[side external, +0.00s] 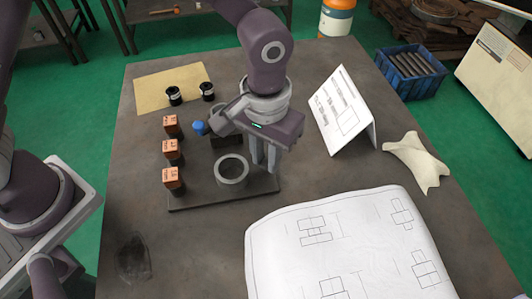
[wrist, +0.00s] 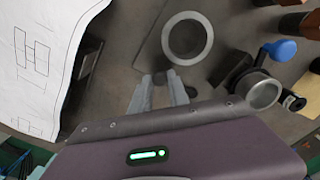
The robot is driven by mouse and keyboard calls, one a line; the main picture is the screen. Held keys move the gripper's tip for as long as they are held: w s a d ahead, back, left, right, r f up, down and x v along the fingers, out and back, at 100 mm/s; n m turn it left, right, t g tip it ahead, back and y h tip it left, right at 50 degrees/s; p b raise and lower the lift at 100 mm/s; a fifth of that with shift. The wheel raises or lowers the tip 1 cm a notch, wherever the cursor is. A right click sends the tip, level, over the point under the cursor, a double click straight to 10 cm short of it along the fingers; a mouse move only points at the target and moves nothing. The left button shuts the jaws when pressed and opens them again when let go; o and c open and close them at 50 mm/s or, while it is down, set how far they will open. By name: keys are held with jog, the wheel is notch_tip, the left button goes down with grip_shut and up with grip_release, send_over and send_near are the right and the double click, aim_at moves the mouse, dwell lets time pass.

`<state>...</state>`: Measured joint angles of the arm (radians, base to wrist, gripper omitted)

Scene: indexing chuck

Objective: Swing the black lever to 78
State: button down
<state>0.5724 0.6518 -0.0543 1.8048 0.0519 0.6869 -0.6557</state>
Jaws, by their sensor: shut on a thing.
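The chuck shows as a grey ring (side external: 231,170) on a dark base plate (side external: 215,200); the ring also shows in the wrist view (wrist: 188,38). My gripper (side external: 264,165) points down just right of the ring in the side view. In the wrist view my gripper (wrist: 161,80) has its fingers close together beside the ring. A small dark piece, the black lever (wrist: 172,76), shows at the fingertips, and the fingers are shut on it. Most of the lever is hidden by the fingers. No scale marks or numbers on the chuck are readable.
Black cylinders (side external: 174,95) stand on a tan mat (side external: 145,90).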

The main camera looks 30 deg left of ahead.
jog(key=shift+w, duration=0.1)
dwell(0.6)
jog(key=n, duration=0.1)
jog(key=w+d+n, duration=0.1)
jog(key=n, duration=0.1)
jog(key=w+n, duration=0.1)
jog(key=shift+d, duration=0.3)
jog(key=w+n, duration=0.1)
jog(key=n, duration=0.2)
jog(key=shift+w+d, duration=0.2)
jog(key=shift+w, duration=0.2)
jog(key=w+n, duration=0.1)
jog(key=n, duration=0.1)
jog(key=w+n, duration=0.1)
jog(key=n, duration=0.1)
jog(key=shift+w+n, duration=0.3)
jog(key=shift+w, duration=0.05)
jog(key=shift+w+a+n, duration=0.25)
jog(key=shift+w+n, duration=0.3)
jog(key=shift+n, duration=0.4)
jog(key=shift+w+a+n, duration=0.25)
jog(key=shift+w+n, duration=0.25)
jog(key=shift+n, duration=0.45)
jog(key=c, duration=1.3)
grip_release()
